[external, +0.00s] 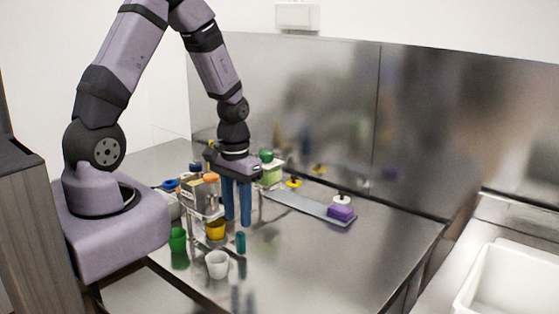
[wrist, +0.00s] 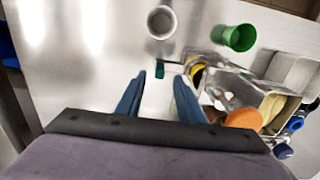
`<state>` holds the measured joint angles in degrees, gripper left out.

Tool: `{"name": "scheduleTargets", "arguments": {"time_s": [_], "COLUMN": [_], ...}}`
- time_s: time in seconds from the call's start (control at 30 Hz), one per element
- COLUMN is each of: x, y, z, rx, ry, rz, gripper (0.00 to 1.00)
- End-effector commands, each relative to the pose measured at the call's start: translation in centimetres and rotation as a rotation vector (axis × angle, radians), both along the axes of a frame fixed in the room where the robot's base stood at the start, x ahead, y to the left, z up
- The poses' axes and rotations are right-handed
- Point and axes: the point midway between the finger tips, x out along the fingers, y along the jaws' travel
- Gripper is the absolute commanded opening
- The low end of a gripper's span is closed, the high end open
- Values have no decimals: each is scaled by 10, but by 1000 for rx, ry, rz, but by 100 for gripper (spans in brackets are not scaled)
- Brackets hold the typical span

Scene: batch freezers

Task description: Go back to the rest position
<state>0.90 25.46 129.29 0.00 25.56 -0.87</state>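My gripper (external: 238,218) points down over the steel table, next to the group of cups and small containers. Its two blue fingers are apart and nothing shows held between them; the gap also shows in the wrist view (wrist: 159,78). A small teal piece (external: 241,242) stands on the table just in front of the fingers.
A green-lidded tub (external: 270,168) and a tray (external: 290,203) with a purple block (external: 341,212) lie behind. The table's front right is clear.

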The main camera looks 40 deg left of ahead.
Motion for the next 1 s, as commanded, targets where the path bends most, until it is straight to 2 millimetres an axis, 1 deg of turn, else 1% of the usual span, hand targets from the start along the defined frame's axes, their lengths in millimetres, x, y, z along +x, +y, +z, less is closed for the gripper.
{"name": "scheduleTargets", "arguments": {"time_s": [0.07, 0.17, 0.27, 0.37, 0.4, 0.5, 0.6, 0.7, 0.77, 1.0], "x": [-4, -16, -40, -70, -83, -108, -121, -126, -125, -106], "y": [0, 0, 1, 1, 1, 2, 2, 3, 3, 4], "z": [0, 0, -2, -2, 2, 18, 35, 51, 61, 91], "rx": [0, 1, 1, 2, 2, 2, 1, 0, 0, -1], "ry": [15, 61, 131, 210, 238, 272, 264, 222, 182, 34], "rz": [-2, -4, -6, -8, -9, -10, -9, -6, -4, 1], "gripper": [34, 34, 34, 34, 34, 34, 34, 34, 34, 34]}}
